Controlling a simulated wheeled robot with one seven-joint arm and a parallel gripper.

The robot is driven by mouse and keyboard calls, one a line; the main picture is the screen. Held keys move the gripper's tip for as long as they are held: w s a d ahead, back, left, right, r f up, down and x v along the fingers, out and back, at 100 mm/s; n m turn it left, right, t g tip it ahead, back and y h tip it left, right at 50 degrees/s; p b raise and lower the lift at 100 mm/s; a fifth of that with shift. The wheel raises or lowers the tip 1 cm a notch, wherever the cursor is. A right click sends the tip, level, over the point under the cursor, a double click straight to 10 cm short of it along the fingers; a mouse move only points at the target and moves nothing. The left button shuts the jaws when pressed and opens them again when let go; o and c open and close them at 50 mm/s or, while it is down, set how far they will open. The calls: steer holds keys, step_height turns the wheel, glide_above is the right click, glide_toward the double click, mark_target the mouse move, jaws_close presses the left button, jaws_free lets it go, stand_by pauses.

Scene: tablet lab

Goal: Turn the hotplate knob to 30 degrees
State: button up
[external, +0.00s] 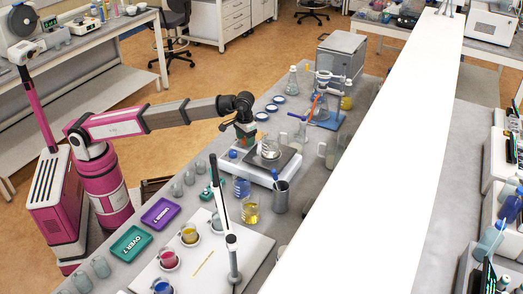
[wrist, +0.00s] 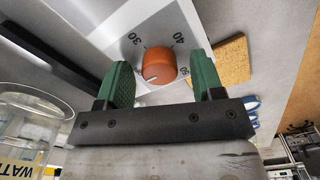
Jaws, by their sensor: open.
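The hotplate (external: 270,172) is a white device with a dark top, standing on the grey bench under my arm in the external view. In the wrist view its orange-brown knob (wrist: 157,64) sits on a grey dial panel (wrist: 133,22) with printed numbers, 30 at upper left and 40 at upper right. A pale mark shows at the knob's lower edge. My gripper (wrist: 160,72) has green fingers, one on each side of the knob, with gaps visible on both sides. In the external view my gripper (external: 244,136) is over the hotplate's left end, and the knob is hidden.
A glass beaker (external: 269,149) stands on the hotplate. A large glass vessel (wrist: 30,125) is close at left in the wrist view. A metal cup (external: 281,197) and a beaker of yellow liquid (external: 251,214) stand near the hotplate. A cork pad (wrist: 232,62) lies to the right.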

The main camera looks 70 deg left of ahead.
steer(key=c, duration=0.9)
steer(key=shift+m, duration=0.4)
steer(key=m, duration=0.7)
steer(key=shift+m, duration=0.3)
steer(key=m, duration=0.3)
steer(key=shift+m, duration=2.1)
steer(key=shift+f, duration=0.1)
